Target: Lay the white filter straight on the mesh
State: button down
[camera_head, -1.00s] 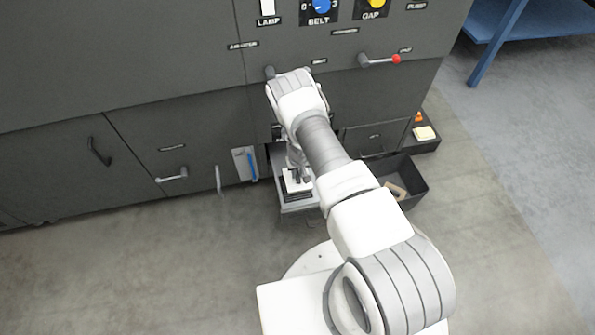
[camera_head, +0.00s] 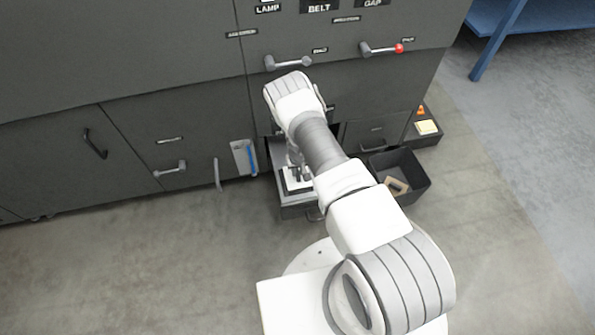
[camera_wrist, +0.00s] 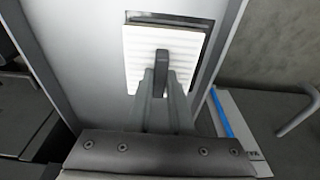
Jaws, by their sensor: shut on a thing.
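The white filter (camera_wrist: 140,50) is a ribbed rectangular pad with a dark upright tab (camera_wrist: 161,62) at its middle. My gripper (camera_wrist: 162,75) is shut on this tab. The filter is over a dark framed recess (camera_wrist: 172,18) in a light grey drawer surface. Dark strips of the recess show past the filter's far and right edges, so the filter is off-centre to the left. Most of the mesh is hidden under the filter. I cannot tell if the filter touches it. In the head view, the filter (camera_head: 297,186) shows over the open drawer (camera_head: 297,212), partly behind my arm.
A black open bin (camera_head: 418,183) with a tan piece stands right of the drawer. A handled lever (camera_head: 285,63) and a red-tipped lever (camera_head: 380,49) project from the dark cabinet above. A blue-edged panel (camera_head: 243,158) is left of the drawer. The floor at left is clear.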

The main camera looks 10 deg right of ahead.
jog(key=shift+f+b, duration=0.5)
jog(key=shift+f, duration=0.05)
jog(key=c, duration=0.7)
grip_release()
jog(key=shift+c, duration=0.2)
notch_tip(320, 180, up, 17)
jog(key=s+p, duration=0.2)
jog(key=p, duration=0.4)
jog(key=shift+s+r, duration=0.15)
jog(key=shift+s, duration=0.15)
